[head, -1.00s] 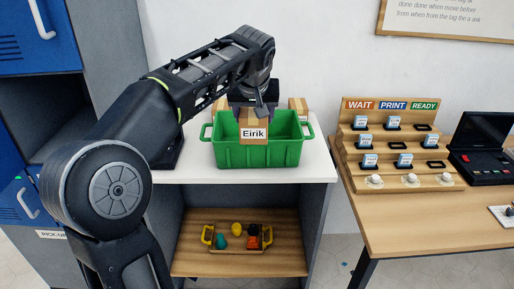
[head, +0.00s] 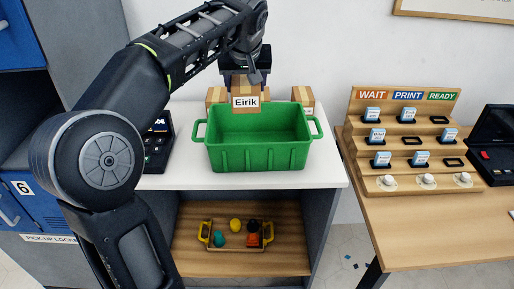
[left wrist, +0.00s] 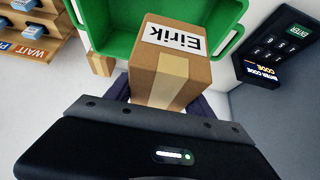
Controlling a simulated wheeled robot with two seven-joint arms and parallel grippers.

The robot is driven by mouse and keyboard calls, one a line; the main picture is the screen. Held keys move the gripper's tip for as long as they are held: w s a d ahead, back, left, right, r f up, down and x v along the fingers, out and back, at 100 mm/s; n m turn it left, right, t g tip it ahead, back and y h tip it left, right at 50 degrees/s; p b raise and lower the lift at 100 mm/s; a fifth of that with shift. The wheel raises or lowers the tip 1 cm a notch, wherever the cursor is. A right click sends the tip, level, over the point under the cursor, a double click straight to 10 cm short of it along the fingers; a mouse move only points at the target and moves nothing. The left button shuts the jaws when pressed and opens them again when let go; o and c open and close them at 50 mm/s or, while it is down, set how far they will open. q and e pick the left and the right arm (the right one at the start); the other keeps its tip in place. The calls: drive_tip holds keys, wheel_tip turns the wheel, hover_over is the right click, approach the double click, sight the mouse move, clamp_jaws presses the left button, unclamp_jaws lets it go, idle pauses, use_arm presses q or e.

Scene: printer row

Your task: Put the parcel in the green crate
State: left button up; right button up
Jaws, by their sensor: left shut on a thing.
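The parcel (head: 246,91) is a brown cardboard box with tape and a white label reading "Eirik". My left gripper (head: 246,76) is shut on it. In the head view the parcel shows at the back rim of the green crate (head: 258,160), overlapping it slightly. The crate is open-topped with two side handles, stands on the white counter, and looks empty. In the left wrist view the parcel (left wrist: 172,62) sits between my gripper's fingers (left wrist: 160,98), with the green crate (left wrist: 107,28) beyond it. My right gripper is out of view.
Other cardboard boxes (head: 301,98) show behind the crate. A dark keypad device (head: 158,144) stands left of it. A wooden tray (head: 237,247) with small items lies on the shelf below. A slotted card rack (head: 405,145) and laptop-like device (head: 492,145) stand on the right table.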

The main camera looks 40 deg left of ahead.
use_arm(q)
wheel_tip(320, 180, down, 14)
drive_tip(key=shift+r+b, duration=0.2)
drive_tip(key=shift+b, duration=0.5)
drive_tip(key=shift+f, duration=2.25)
drive_tip(key=shift+f+b, duration=0.25)
drive_tip(key=shift+b, duration=0.2)
drive_tip(key=o, duration=1.6)
drive_tip(key=shift+r, duration=0.1)
drive_tip(key=shift+r, duration=0.1)
